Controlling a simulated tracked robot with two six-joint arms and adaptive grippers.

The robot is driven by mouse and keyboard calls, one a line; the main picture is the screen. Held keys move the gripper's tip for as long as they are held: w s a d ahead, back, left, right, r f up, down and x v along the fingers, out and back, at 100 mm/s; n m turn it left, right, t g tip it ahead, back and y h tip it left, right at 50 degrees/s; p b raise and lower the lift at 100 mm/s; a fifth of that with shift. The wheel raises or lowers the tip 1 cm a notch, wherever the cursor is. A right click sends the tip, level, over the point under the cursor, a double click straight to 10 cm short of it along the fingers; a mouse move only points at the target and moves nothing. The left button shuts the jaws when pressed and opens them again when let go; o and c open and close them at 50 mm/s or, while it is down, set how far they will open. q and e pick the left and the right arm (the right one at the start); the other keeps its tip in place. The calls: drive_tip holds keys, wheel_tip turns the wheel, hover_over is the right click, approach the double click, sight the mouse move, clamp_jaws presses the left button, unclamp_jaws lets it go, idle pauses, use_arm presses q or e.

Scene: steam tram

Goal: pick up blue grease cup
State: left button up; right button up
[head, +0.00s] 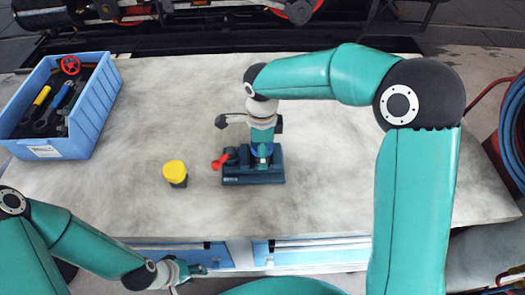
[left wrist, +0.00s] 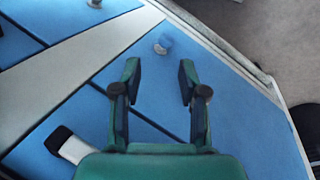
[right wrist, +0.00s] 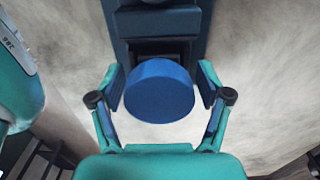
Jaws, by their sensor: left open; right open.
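The blue grease cup (right wrist: 159,92) shows its round blue top in the right wrist view. It is at the dark blue vise (head: 252,178) on the bench; how it sits there is hidden. My right gripper (right wrist: 161,88) is open, with one finger on each side of the cup and a small gap showing by each. In the head view my right gripper (head: 262,148) points down over the vise and mostly hides the cup. My left gripper (head: 196,268) is open and empty, low by the bench's front edge; in the left wrist view (left wrist: 158,80) it is over blue drawer fronts.
A yellow-capped container (head: 175,172) stands on the bench left of the vise, near its red handle (head: 220,161). A blue bin (head: 88,112) with tools stands at the left. The bench (head: 330,185) is otherwise mostly clear. Blue hoses (head: 512,125) hang at the right.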

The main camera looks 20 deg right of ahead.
drive_tip(key=shift+f, duration=0.2)
drive_tip(key=c, duration=1.3)
drive_tip(key=shift+r, duration=0.1)
drive_tip(key=shift+c, duration=0.4)
